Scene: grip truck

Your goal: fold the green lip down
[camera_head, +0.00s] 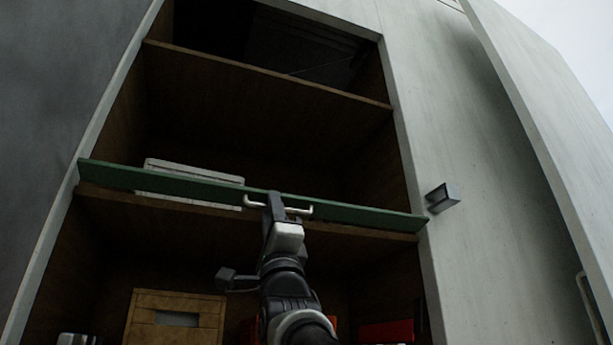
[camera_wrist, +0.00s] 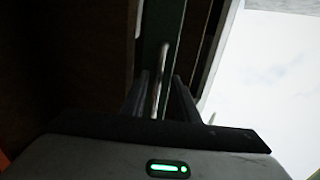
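The green lip (camera_head: 355,214) is a long, narrow board standing up along the front of the middle shelf, across the whole opening. A white bar handle (camera_head: 302,211) sits on its front near the middle. My gripper (camera_head: 274,204) is at this handle and hides part of it. In the wrist view the lip (camera_wrist: 158,28) runs away upward, and the handle (camera_wrist: 161,75) lies between my two fingers (camera_wrist: 160,82). A gap shows on each side of the handle, so the fingers look open around it.
A pale, flat case (camera_head: 195,172) lies on the shelf behind the lip. A small grey block (camera_head: 442,197) sticks out of the frame by the lip's right end. A wooden box (camera_head: 173,322) and a red item (camera_head: 386,332) are below. A door panel (camera_head: 545,130) stands at right.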

